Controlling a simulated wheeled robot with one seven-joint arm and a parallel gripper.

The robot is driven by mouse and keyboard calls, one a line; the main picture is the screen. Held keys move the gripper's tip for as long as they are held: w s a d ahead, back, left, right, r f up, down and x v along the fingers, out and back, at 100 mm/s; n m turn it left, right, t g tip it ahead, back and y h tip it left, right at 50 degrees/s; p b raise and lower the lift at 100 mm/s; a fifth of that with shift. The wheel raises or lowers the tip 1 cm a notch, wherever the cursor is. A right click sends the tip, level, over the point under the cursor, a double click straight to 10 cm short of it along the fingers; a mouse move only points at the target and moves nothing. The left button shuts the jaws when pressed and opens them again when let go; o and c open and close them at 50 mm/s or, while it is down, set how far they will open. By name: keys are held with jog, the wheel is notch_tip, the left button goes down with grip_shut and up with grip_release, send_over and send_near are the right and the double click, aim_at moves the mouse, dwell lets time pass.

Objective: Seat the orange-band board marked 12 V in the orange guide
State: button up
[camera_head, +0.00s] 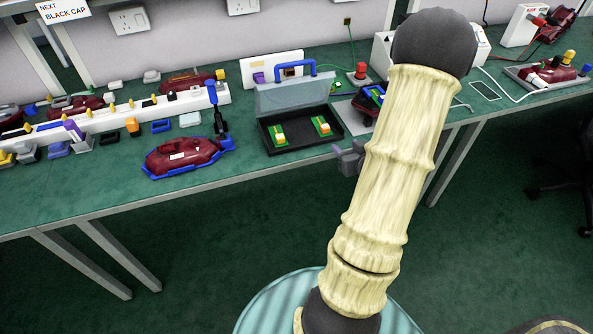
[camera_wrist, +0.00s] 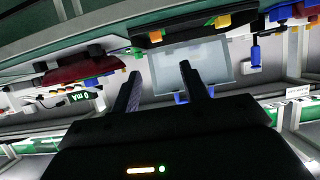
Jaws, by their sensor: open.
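Two green boards with orange or yellow parts, the left one (camera_head: 279,136) and the right one (camera_head: 322,126), lie apart in an open black case (camera_head: 300,142). No 12 V marking is legible on either. A white panel (camera_head: 258,66) behind the case carries a purple part and a brownish-orange part (camera_head: 292,71); I cannot tell whether the latter is the orange guide. My gripper (camera_head: 348,158) is partly hidden by my arm, near the case's front right corner. In the wrist view my gripper (camera_wrist: 160,70) is open and empty, with the case (camera_wrist: 187,30) beyond its fingers.
The case's clear lid (camera_head: 290,95) stands raised, with a blue handle (camera_head: 281,70) behind it. A dark red lamp in a blue cradle (camera_head: 160,174) sits left of the case. A white rack (camera_head: 130,112) and small blocks crowd the left. My arm hides some of the bench.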

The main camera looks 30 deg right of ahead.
jog(key=w+a+r+n+g+y, duration=0.1)
jog(key=w+a+g, duration=0.15)
jog(key=a, duration=0.45)
jog(key=w+a+n+g, duration=0.1)
jog(key=a+g, duration=0.2)
jog(key=a, duration=0.4)
jog(key=s+a+r+g+y, duration=0.2)
jog(key=s+a+g, duration=0.3)
jog(key=a, duration=1)
jog(key=s+r, duration=0.1)
jog(key=s, duration=0.2)
jog(key=shift+s+a+n, duration=0.2)
jog(key=shift+n, duration=0.1)
jog(key=shift+o, duration=0.2)
jog(key=shift+o, duration=0.2)
jog(key=shift+d, duration=0.1)
